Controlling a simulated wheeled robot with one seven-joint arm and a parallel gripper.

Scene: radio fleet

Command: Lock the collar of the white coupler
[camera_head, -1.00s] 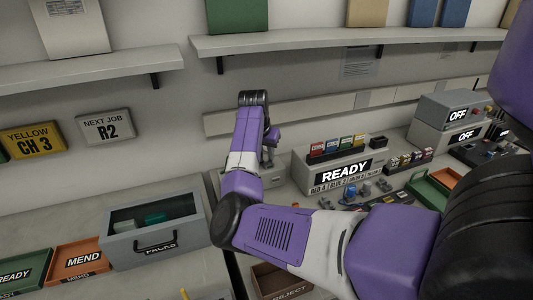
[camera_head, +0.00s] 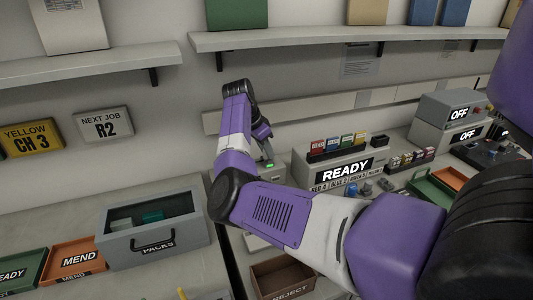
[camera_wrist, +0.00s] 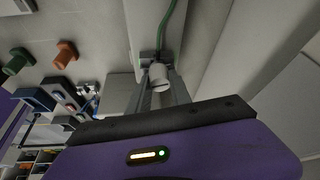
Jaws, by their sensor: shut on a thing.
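The white coupler (camera_wrist: 160,76) shows in the wrist view as a short pale cylinder between the fingers of my gripper (camera_wrist: 161,88). A green cable (camera_wrist: 168,28) runs from its far end up the picture. My gripper is shut on the coupler. The state of its collar cannot be made out. In the head view my gripper (camera_head: 265,147) is small and partly hidden by my own wrist, beside a grey box (camera_head: 272,174) with a small green light. The coupler cannot be made out there.
The READY unit (camera_head: 343,173) with coloured cards stands to the right. The PACKS box (camera_head: 155,232) is at the left and the REJECT bin (camera_head: 282,277) below. A shelf (camera_head: 330,40) runs above my arm. The wrist view shows green (camera_wrist: 17,61) and orange (camera_wrist: 66,52) knob-like parts.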

